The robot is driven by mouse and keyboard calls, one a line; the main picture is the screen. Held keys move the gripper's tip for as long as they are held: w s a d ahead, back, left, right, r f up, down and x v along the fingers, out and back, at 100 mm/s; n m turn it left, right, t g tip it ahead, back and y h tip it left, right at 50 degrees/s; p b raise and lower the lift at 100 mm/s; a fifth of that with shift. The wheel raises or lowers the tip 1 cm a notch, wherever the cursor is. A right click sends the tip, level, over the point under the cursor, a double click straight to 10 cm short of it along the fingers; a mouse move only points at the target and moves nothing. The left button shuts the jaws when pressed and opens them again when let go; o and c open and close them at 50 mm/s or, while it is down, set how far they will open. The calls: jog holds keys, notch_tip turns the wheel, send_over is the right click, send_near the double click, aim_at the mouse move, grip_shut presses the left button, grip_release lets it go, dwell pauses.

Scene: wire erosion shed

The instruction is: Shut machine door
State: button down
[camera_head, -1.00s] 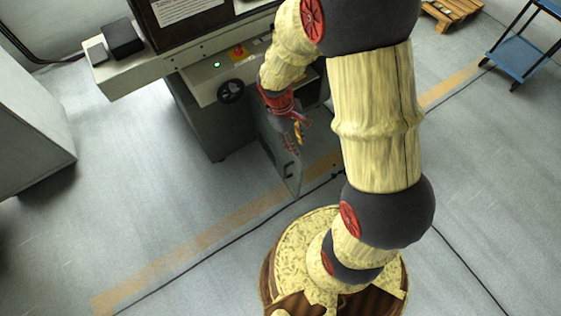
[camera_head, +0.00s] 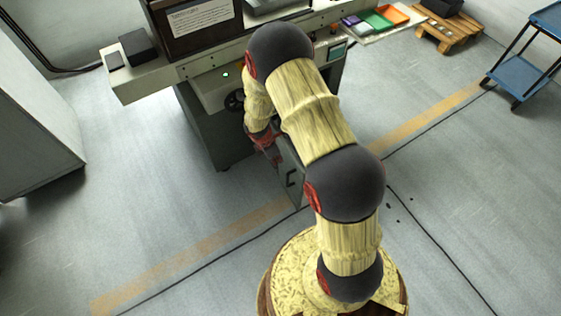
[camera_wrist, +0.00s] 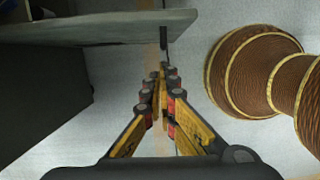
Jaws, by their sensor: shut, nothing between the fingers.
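The machine door (camera_head: 293,190) is a thin grey-green panel standing open, jutting out from the machine's front. It carries a dark handle (camera_head: 291,178). In the wrist view the door (camera_wrist: 110,30) crosses the top left as a pale panel, with its dark handle (camera_wrist: 164,38) near its right end. My gripper (camera_head: 272,152) is beside the door, low in front of the machine. In the wrist view my gripper (camera_wrist: 160,85) has its fingers together and empty, pointing towards the handle side of the door. Contact with the door cannot be told.
The machine (camera_head: 215,125) has a handwheel (camera_head: 235,101) and a control panel on its front. A grey cabinet (camera_head: 35,130) stands at the left. A blue cart (camera_head: 525,70) and wooden pallet (camera_head: 447,32) are at the back right. The floor around the door is mostly clear.

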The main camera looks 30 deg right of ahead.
jog(key=d+f+b, duration=0.1)
jog(key=f, duration=0.1)
jog(key=d+f+b, duration=0.1)
jog(key=d+f, duration=0.1)
jog(key=f, duration=0.1)
jog(key=d+f+b, duration=0.2)
jog(key=f, duration=0.1)
jog(key=shift+s+d+f, duration=0.1)
jog(key=shift+f, duration=0.1)
jog(key=shift+d, duration=0.45)
jog(key=shift+r, duration=0.1)
